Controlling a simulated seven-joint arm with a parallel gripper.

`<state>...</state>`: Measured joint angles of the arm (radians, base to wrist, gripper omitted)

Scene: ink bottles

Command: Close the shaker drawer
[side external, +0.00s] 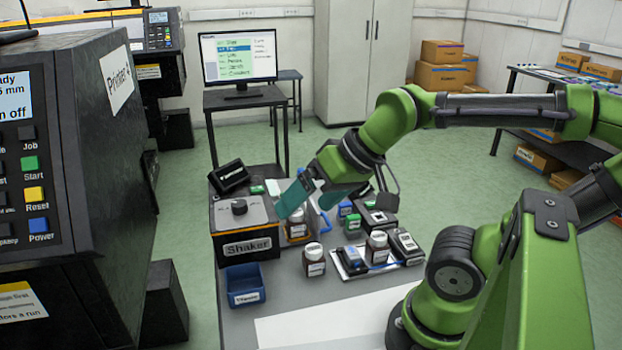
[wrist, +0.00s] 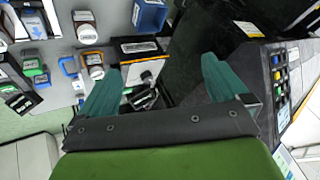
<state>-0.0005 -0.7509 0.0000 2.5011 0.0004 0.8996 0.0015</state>
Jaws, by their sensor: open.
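The shaker (side external: 245,247) is a black box with a pale top, an orange edge line and a dark knob, standing at the left side of the grey bench. Its labelled front faces the side camera, and I cannot tell how far its drawer is out. In the wrist view the shaker (wrist: 140,47) lies ahead, closer to the left finger. My gripper (side external: 300,207) hangs above the bench at the shaker's right side. Its two teal fingers are spread wide with nothing between them, as the wrist view of my gripper (wrist: 163,78) also shows.
A blue bin (side external: 245,286) stands in front of the shaker. Brown bottles, including one (side external: 314,260), ink items and a white tray (side external: 352,271) stand to the right. A black tilted device (side external: 229,176) sits behind. A large printer (side external: 110,160) rises at left. The bench front is mostly clear.

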